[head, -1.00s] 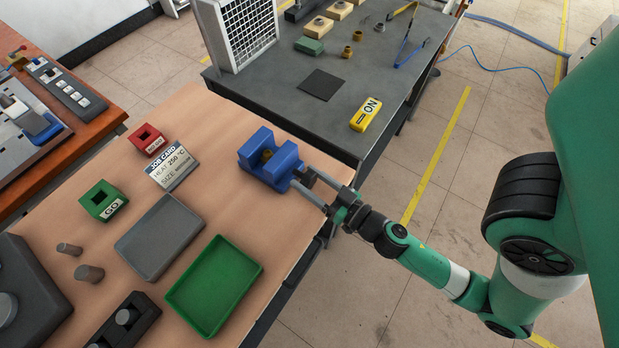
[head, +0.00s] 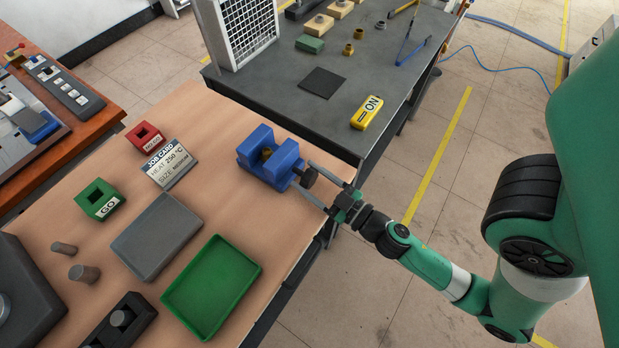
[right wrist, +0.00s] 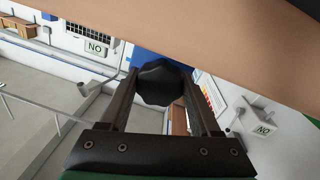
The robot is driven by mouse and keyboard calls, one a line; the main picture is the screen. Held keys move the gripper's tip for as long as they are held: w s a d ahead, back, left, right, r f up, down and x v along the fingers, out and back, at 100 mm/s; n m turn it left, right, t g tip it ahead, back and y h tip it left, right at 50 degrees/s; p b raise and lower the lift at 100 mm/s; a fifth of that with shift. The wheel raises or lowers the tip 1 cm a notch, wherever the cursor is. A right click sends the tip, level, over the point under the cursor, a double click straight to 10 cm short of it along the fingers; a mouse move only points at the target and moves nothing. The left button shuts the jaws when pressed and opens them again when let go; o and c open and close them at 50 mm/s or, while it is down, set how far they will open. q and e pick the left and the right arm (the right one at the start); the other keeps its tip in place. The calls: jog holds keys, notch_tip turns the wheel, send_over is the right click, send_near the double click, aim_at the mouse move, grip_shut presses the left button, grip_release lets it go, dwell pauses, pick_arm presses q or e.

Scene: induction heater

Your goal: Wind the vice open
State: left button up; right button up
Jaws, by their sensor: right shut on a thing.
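The blue vice (head: 255,164) sits at the right edge of the wooden bench. A brass-coloured piece (head: 267,154) shows between its jaws; I cannot tell whether the jaws touch it. The vice's black lobed knob (head: 308,177) sticks out on its right side, over the bench edge. My right gripper (head: 304,176) is shut on this knob, one finger on each side of it. In the right wrist view the knob (right wrist: 158,84) fills the space between the fingers, with a bit of blue vice behind it. My left gripper is not in view.
A dark table (head: 300,110) with a yellow ON block (head: 367,113) stands behind the vice.

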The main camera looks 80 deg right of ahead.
jog(key=n, duration=0.5)
jog(key=shift+r+n+t, duration=0.1)
jog(key=shift+n+t, duration=0.2)
jog(key=shift+n, duration=0.1)
jog(key=n+p, duration=0.1)
jog(key=n, duration=0.3)
jog(key=shift+y, duration=0.3)
jog(key=n+p, duration=0.1)
jog(key=n, duration=0.2)
jog(key=shift+n+t+y, duration=0.3)
jog(key=shift+n+y, duration=0.1)
jog(key=n+p, duration=0.1)
jog(key=n, duration=0.6)
jog(key=shift+y, duration=0.3)
jog(key=n+p, duration=0.1)
jog(key=n, duration=0.4)
jog(key=shift+n+y, duration=0.3)
jog(key=shift+n, duration=0.1)
